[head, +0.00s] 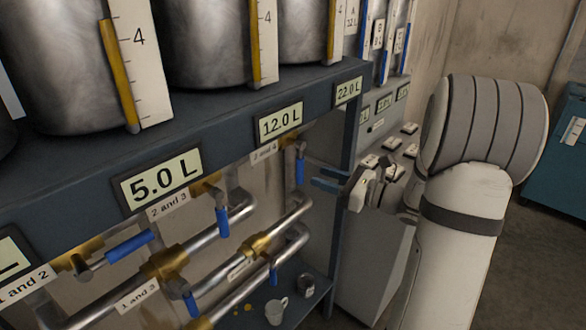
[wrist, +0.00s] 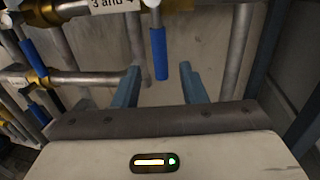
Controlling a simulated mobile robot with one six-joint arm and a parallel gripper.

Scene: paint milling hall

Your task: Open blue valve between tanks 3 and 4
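The blue valve handle (head: 300,171) by the "3 and 4" label (head: 264,151) hangs straight down from its brass fitting. In the wrist view the same blue handle (wrist: 159,54) shows ahead of my gripper, lined up with the gap between the fingers, with the "3 and 4" label (wrist: 112,3) at the top. My gripper (head: 318,174) is just right of the handle in the head view. In the wrist view my gripper (wrist: 159,68) has its two blue-grey fingers apart, with nothing between them near the palm. I cannot tell whether the handle tip lies between the fingertips.
Other blue handles hang on the pipes at left: the "2 and 3" handle (head: 222,222) points down, and the "1 and 2" handle (head: 130,246) lies nearly sideways. Steel tanks (head: 205,45) stand above. A white mug (head: 276,311) is below. A grey cabinet (head: 372,270) stands beside my arm.

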